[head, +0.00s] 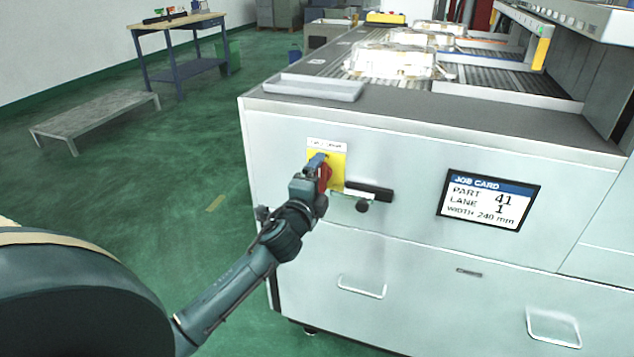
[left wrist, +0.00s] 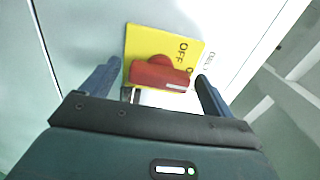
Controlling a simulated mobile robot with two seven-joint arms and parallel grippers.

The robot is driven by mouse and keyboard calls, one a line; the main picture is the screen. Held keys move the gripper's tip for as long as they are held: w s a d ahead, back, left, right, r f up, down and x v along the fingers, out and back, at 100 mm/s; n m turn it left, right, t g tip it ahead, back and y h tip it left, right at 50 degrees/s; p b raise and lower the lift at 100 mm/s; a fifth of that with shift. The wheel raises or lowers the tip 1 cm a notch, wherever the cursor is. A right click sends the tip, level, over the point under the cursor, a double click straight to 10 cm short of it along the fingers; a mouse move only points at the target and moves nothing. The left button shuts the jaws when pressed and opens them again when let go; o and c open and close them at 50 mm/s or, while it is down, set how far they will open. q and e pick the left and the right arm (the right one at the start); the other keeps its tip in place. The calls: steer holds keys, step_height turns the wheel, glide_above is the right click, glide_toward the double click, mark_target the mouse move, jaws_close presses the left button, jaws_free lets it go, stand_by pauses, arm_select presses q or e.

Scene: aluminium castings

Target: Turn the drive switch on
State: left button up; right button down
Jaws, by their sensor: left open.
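The drive switch is a red rotary handle (head: 326,176) on a yellow plate (head: 339,170), on the machine's front panel. In the left wrist view the red handle (left wrist: 158,74) lies between my fingers, and the yellow plate (left wrist: 140,46) behind it reads OFF, with a second word mostly covered by the handle. My left gripper (head: 318,165) is open at the switch, one finger on each side of the handle; I cannot tell whether they touch it. In the head view the gripper hides part of the handle. My right gripper is in neither view.
Right of the switch are a black bar (head: 369,191) with a round knob (head: 362,206) and a job card screen (head: 488,200). Castings (head: 390,61) lie on the rollers above. A low bench (head: 95,114) and a worktable (head: 182,24) stand at the left on open green floor.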

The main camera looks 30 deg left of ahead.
arm_select(q)
steer(key=v, duration=1.3)
steer(key=shift+s+a, duration=0.1)
